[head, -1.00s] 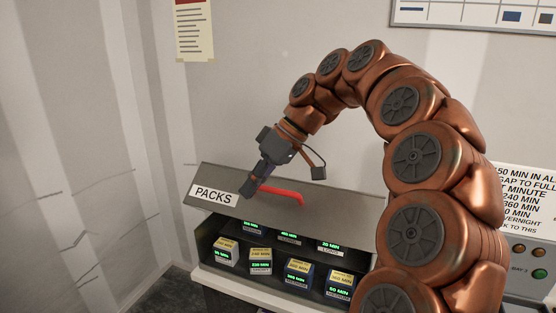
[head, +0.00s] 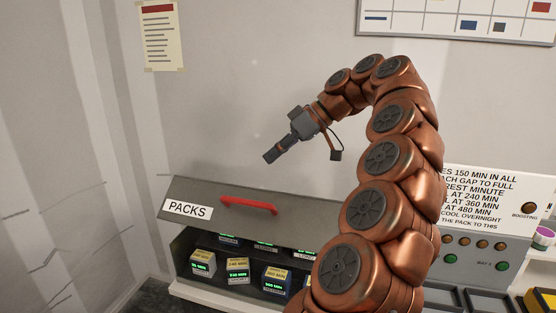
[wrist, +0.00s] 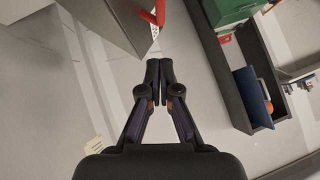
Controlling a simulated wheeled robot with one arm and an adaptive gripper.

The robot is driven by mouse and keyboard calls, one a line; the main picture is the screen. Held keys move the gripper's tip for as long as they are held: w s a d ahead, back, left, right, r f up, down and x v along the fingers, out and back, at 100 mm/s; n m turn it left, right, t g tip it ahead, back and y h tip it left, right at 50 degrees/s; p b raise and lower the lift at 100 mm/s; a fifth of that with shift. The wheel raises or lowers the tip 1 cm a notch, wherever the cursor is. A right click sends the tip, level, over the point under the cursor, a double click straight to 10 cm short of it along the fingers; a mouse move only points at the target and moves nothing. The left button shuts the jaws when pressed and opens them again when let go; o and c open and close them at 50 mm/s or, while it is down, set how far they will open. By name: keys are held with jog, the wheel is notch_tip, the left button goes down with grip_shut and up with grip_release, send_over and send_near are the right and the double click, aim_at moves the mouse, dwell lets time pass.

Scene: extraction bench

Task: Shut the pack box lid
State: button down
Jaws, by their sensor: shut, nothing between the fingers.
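The grey pack box stands against the back wall, with a PACKS label (head: 188,209) on its sloping lid (head: 205,193). A red bar handle (head: 248,206) is fixed to the lid. The lid is raised, and the box front is open below it, showing several packs (head: 237,270) with green displays. My gripper (head: 268,157) is shut and empty, above the handle and apart from it. In the wrist view my fingertips (wrist: 160,75) are together, with part of the red handle (wrist: 155,14) at the top edge. My arm hides the box's right end.
A panel with round buttons (head: 450,258) and a printed sign (head: 490,190) stand to the right. Dark trays (head: 490,300) lie at the lower right. A notice (head: 160,35) and a board (head: 455,18) hang on the wall. The space around my gripper is clear.

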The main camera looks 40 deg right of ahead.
jog(key=a+f, duration=0.1)
jog(key=f, duration=0.1)
jog(key=p, duration=0.3)
send_over(252, 217)
jog(key=shift+d+f, duration=0.1)
jog(key=shift+f, duration=3.15)
jog(key=shift+w, duration=0.1)
jog(key=shift+f, duration=0.2)
